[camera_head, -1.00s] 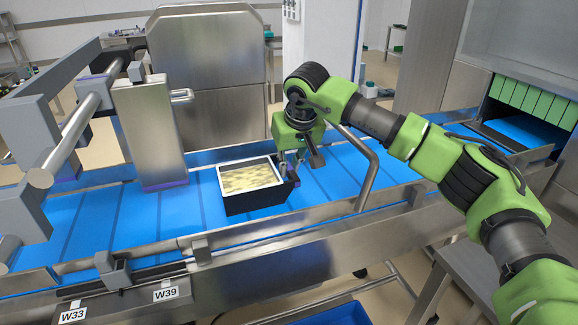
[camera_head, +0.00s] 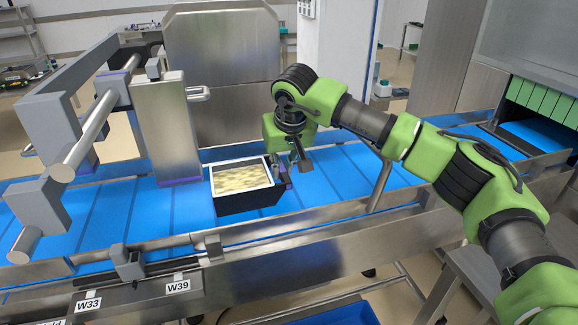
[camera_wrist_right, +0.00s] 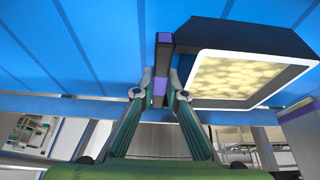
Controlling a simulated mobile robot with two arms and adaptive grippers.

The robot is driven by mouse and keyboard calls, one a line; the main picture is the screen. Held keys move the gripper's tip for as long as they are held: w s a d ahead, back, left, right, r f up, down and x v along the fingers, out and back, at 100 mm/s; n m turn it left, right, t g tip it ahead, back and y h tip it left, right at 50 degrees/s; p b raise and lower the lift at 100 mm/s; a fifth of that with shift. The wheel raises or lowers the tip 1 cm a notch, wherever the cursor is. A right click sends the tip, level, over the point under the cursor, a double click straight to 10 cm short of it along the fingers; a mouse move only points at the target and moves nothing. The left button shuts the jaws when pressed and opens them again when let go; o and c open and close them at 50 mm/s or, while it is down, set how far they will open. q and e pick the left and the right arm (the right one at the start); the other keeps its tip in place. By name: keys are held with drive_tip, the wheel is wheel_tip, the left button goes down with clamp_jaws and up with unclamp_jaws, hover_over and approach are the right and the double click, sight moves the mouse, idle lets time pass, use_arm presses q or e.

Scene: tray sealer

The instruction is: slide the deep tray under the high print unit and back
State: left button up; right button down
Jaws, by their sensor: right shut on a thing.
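The deep tray (camera_head: 248,202) is black with a pale rim and a yellowish filling, and stands upright on the blue belt. My right gripper (camera_head: 284,180) is at the tray's right end, shut on it. In the right wrist view the two fingers (camera_wrist_right: 158,88) close on a dark tab with purple patches on the tray's end, and the tray (camera_wrist_right: 250,95) extends to the right of them. The print unit (camera_head: 165,125) is a steel block hanging over the belt from a grey frame, left of and behind the tray. My left gripper is not in view.
The blue belt (camera_head: 335,180) is clear right of the tray. A front rail (camera_head: 330,228) with labels W33 and W39 runs along the near side. A tall steel panel (camera_head: 228,80) stands behind the belt. A bent steel handle (camera_head: 379,180) rises beside my right arm.

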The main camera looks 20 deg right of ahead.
sight(237, 177)
drive_tip(key=shift+s+a+r+p, duration=0.1)
drive_tip(key=shift+a+p, duration=0.3)
drive_tip(key=shift+a, duration=2.4)
drive_tip(key=shift+s+a+p, duration=0.1)
drive_tip(key=shift+a+p, duration=0.25)
drive_tip(key=shift+a, duration=2.45)
drive_tip(key=shift+d, duration=0.1)
drive_tip(key=shift+w+d, duration=0.2)
drive_tip(key=shift+d, duration=3.65)
drive_tip(key=shift+w+d, duration=0.15)
drive_tip(key=shift+d, duration=3.95)
drive_tip(key=c, duration=2)
unclamp_jaws()
drive_tip(key=shift+o, duration=0.2)
